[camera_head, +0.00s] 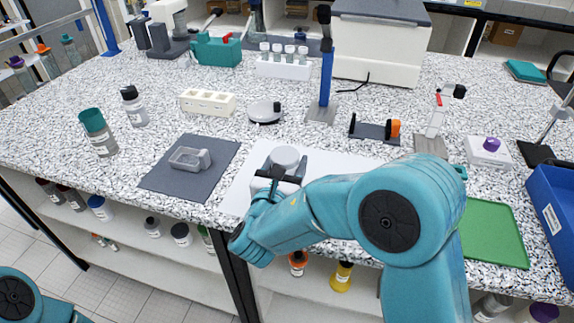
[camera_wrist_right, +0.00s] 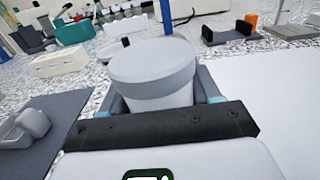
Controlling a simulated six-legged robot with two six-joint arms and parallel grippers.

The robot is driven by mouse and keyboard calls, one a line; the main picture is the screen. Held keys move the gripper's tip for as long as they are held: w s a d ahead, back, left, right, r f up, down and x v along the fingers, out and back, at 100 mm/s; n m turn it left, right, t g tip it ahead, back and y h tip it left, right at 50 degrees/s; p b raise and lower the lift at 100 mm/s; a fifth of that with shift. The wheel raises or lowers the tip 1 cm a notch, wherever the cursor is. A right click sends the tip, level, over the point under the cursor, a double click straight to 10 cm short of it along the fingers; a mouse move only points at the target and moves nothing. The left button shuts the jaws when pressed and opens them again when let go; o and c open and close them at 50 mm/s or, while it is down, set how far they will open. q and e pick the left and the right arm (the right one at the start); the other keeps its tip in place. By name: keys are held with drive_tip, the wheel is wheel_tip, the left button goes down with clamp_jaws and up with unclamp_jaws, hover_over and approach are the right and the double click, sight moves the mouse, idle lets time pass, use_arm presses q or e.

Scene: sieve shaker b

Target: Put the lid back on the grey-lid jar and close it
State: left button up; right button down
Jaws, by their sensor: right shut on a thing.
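The grey-lid jar (camera_head: 286,157) stands over the white sheet at the front middle of the bench, and it fills the middle of the right wrist view (camera_wrist_right: 153,75). Its round grey lid sits on top of the paler body and looks level; I cannot tell whether it is fastened. My right gripper (camera_head: 279,177) is shut around the jar's body below the lid, with one finger on each side in the wrist view (camera_wrist_right: 160,103). The jar's lower part is hidden by the gripper. My left gripper is out of view.
A dark grey mat (camera_head: 161,181) with a clear-grey dish (camera_head: 190,158) lies left of the white sheet (camera_head: 335,164). A round grey device (camera_head: 264,112), a blue post (camera_head: 327,75) and an orange-ended holder (camera_head: 374,130) stand behind. A green tray (camera_head: 495,236) lies right.

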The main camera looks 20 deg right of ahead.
drive_tip(key=shift+f, duration=0.25)
drive_tip(key=shift+s, duration=0.1)
drive_tip(key=shift+f, duration=0.2)
drive_tip(key=shift+c, duration=1.1)
unclamp_jaws()
drive_tip(key=shift+r, duration=0.1)
drive_tip(key=shift+r, duration=0.25)
drive_tip(key=b+v, duration=0.1)
drive_tip(key=v, duration=1.1)
drive_tip(key=shift+f, duration=0.15)
